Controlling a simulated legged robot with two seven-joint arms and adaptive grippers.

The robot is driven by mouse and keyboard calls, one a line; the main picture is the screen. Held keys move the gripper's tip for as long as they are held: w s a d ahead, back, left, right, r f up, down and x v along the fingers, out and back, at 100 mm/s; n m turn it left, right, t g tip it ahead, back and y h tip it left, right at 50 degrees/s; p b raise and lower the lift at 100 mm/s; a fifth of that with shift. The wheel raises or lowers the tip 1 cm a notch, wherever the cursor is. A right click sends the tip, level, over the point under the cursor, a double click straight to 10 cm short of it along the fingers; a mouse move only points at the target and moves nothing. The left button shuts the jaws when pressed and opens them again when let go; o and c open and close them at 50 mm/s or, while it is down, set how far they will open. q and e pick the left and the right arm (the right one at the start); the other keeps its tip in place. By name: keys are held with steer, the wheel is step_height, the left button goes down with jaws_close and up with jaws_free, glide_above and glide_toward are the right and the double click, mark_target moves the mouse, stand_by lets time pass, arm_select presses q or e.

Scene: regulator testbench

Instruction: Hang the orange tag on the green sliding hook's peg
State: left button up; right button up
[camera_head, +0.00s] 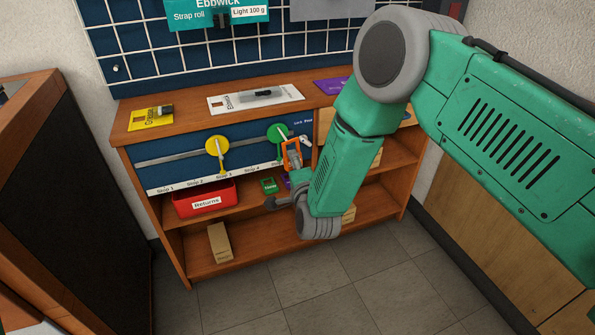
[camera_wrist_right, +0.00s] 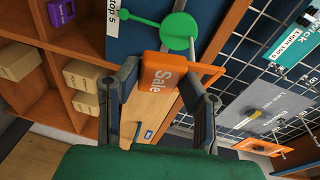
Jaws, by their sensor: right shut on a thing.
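The orange tag (camera_head: 291,153) with the word "Sale" is held between the fingers of my right gripper (camera_head: 298,163). In the right wrist view the tag (camera_wrist_right: 163,76) sits between the two dark fingertips. The green sliding hook has a round disc (camera_head: 278,133) on the rail of the blue panel, with a short arm partly hidden behind the tag. In the right wrist view the green disc (camera_wrist_right: 180,31) is just beyond the tag, and its thin arm ends in a small ball (camera_wrist_right: 123,14). I cannot tell whether tag and hook touch. My left gripper is out of view.
A yellow sliding hook (camera_head: 217,147) is left of the green one. A red Returns bin (camera_head: 206,199) and a small green tag (camera_head: 268,185) are on the shelf below. Yellow (camera_head: 150,117) and white (camera_head: 255,97) cards lie on the top. A box (camera_head: 220,242) stands on the bottom shelf.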

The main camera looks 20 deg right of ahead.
steer(key=shift+w+a, duration=0.2)
steer(key=shift+w, duration=0.35)
steer(key=shift+w+d+f+b, duration=0.15)
steer(key=shift+w+d+b, duration=0.15)
steer(key=shift+w+b, duration=0.45)
steer(key=shift+w+a+f+b, duration=0.15)
steer(key=shift+w+b, duration=0.1)
steer(key=shift+w, duration=0.15)
steer(key=shift+w+a+f+b, duration=0.1)
steer(key=shift+w+b, duration=0.1)
steer(key=shift+w, duration=0.15)
steer(key=shift+d, duration=0.15)
steer(key=o, duration=1.1)
